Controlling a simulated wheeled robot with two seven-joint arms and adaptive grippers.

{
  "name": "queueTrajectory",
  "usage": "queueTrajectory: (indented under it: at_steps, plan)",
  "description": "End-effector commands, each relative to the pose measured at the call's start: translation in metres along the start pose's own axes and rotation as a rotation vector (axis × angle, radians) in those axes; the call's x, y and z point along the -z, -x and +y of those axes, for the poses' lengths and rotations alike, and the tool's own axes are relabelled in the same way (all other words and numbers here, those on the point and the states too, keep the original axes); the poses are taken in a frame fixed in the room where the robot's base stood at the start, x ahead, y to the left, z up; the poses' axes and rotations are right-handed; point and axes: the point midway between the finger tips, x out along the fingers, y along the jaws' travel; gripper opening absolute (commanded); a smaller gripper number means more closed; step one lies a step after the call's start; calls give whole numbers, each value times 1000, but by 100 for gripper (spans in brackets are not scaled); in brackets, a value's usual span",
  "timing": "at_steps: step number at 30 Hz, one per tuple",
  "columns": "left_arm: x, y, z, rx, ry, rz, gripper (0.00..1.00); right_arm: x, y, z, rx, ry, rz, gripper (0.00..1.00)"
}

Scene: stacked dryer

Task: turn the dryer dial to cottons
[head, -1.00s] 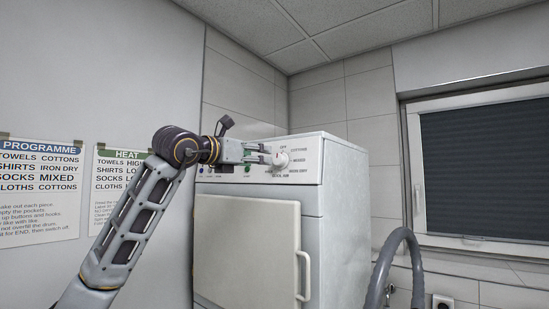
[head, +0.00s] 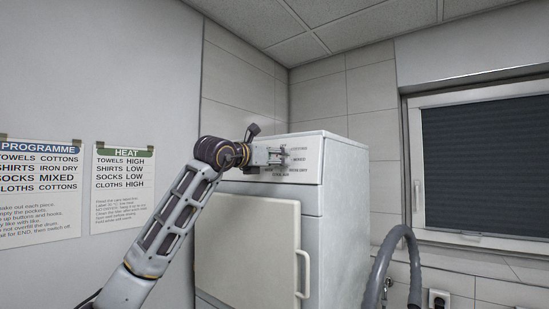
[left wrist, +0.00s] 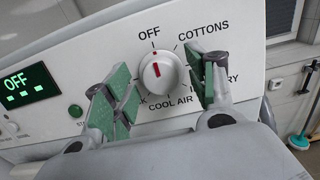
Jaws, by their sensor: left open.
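The white dryer dial (left wrist: 158,72) is in the left wrist view, on the dryer's front panel (left wrist: 100,50). Its red mark points up, towards OFF, and COTTONS is printed to its upper right. My left gripper (left wrist: 164,82) is open, with one green-padded finger on each side of the dial. I cannot tell whether either pad touches it. The right finger covers part of the lettering. In the head view my left gripper (head: 276,155) is in front of the panel and hides the dial. My right gripper is not in view.
The panel display (left wrist: 24,86) reads OFF. In the head view the dryer's pale door (head: 246,245) is below the panel. Programme (head: 38,190) and heat (head: 122,188) sheets hang on the left wall. A grey hose (head: 388,260) curves up at the right.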

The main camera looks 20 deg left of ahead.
Motion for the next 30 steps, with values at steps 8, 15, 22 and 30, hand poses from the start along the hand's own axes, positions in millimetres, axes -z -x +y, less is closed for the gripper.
queueTrajectory:
  at_steps: [8,15,22,30]
  plan:
    - [0,0,0,0,0,0,43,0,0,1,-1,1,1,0]
    - [0,0,0,0,0,0,12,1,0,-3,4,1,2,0]
    - [0,0,0,1,-9,0,12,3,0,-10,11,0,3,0]
    - [0,0,0,12,-75,1,12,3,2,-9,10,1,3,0]
